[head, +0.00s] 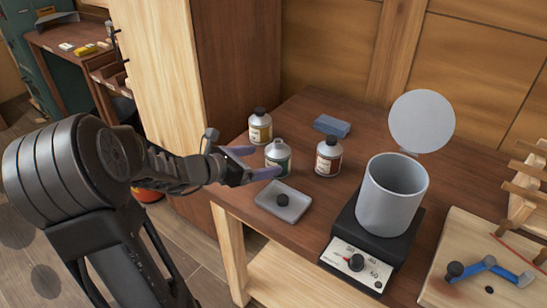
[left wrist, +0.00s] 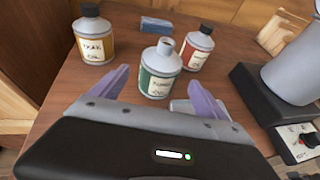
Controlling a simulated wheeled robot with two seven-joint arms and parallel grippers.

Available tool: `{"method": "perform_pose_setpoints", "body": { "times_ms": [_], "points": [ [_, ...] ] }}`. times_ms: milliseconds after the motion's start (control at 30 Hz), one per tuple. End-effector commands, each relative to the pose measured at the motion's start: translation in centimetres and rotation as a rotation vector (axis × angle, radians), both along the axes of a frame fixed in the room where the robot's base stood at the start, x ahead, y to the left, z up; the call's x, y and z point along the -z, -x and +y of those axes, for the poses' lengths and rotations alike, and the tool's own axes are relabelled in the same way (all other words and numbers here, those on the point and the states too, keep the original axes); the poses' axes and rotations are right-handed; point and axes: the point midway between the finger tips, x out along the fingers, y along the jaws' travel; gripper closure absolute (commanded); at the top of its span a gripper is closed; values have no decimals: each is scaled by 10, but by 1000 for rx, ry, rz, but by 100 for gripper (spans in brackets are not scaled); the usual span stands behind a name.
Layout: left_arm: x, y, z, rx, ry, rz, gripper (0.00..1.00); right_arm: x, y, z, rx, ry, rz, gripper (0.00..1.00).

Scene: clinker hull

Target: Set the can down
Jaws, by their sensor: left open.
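The can with the green label (head: 278,157) stands upright on the brown bench. Its top is uncapped, with the neck bare, and it also shows in the left wrist view (left wrist: 158,72). My left gripper (head: 256,162) is open, and its two purple fingers (left wrist: 157,82) point at the can, one towards each side of it. Whether either finger touches the can I cannot tell. A small grey tray (head: 301,207) lies in front of the can with a black cap (head: 282,200) in it. My right gripper is not in view.
A yellow-labelled can (head: 260,127) and a red-labelled can (head: 329,156), both black-capped, stand close by. A blue-grey block (head: 331,126) lies behind. At right are a heater with a dial (head: 357,263), a grey pot (head: 390,205) with its round lid raised, and a board (head: 465,240).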

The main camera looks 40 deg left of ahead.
Motion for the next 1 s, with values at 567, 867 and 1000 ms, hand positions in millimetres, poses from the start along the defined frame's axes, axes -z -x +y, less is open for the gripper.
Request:
{"method": "perform_pose_setpoints", "body": {
  "times_ms": [567,867,1000],
  "points": [
    [-8,19,4,1,1,0,15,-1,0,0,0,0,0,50],
    [-8,19,4,0,1,0,20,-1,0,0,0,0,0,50],
    [-13,15,-6,56,-23,-2,27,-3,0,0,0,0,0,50]
  ]
}}
